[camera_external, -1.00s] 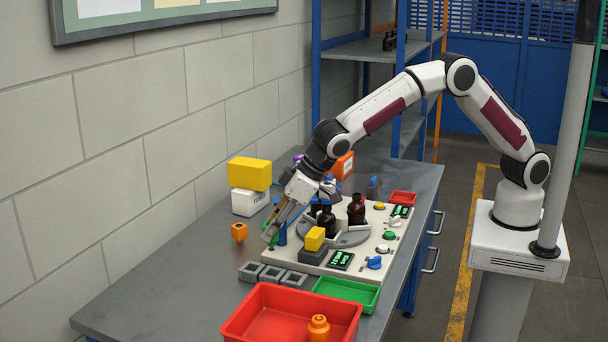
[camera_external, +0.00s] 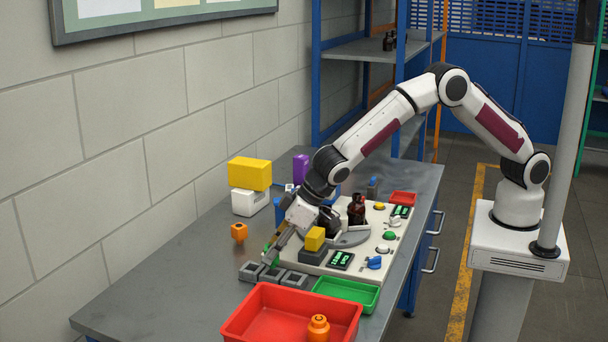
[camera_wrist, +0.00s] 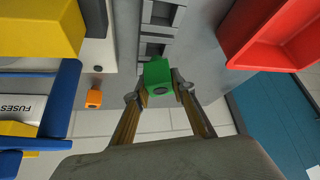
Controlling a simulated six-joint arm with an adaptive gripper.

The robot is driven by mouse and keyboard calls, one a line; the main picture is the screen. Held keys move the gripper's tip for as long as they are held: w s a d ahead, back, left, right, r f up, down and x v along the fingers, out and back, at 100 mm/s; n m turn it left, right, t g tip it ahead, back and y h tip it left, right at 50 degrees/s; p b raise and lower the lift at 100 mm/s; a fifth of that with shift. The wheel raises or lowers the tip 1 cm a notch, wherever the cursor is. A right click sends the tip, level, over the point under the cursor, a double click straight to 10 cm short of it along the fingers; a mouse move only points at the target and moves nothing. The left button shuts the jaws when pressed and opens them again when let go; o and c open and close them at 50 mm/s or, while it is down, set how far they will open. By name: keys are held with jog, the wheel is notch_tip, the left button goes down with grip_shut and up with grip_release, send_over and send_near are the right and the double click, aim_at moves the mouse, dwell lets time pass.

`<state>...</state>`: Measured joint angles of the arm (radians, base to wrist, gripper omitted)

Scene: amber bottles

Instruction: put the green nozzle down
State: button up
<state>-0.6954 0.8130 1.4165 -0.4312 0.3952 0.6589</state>
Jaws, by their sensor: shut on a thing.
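My gripper (camera_external: 270,258) is shut on the green nozzle (camera_external: 276,261), low over the row of grey square holders (camera_external: 250,271) on the bench. In the wrist view the green nozzle (camera_wrist: 157,72) sits between the two fingertips (camera_wrist: 158,90). Two holders (camera_wrist: 164,15) show empty beyond it; the nozzle covers what lies under it. I cannot tell whether it touches a holder. An orange nozzle (camera_external: 239,232) stands on the bench to the left, and it also shows in the wrist view (camera_wrist: 94,99).
A red tray (camera_external: 250,318) with an orange item (camera_external: 318,328) is at the front, beside a green tray (camera_external: 345,294). The pale machine panel (camera_external: 375,250) with a yellow block (camera_external: 315,237) and a dark bottle (camera_external: 357,210) stands close to the right. The front left bench is clear.

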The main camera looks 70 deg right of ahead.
jog(key=shift+f, duration=1.4)
jog(key=shift+f, duration=0.4)
jog(key=o, duration=1)
jog(key=shift+r, duration=0.1)
jog(key=shift+r, duration=0.4)
jog(key=shift+s+d+r, duration=0.1)
jog(key=shift+s+r, duration=0.25)
jog(key=shift+r, duration=0.2)
jog(key=v, duration=1)
jog(key=shift+s+r, duration=0.2)
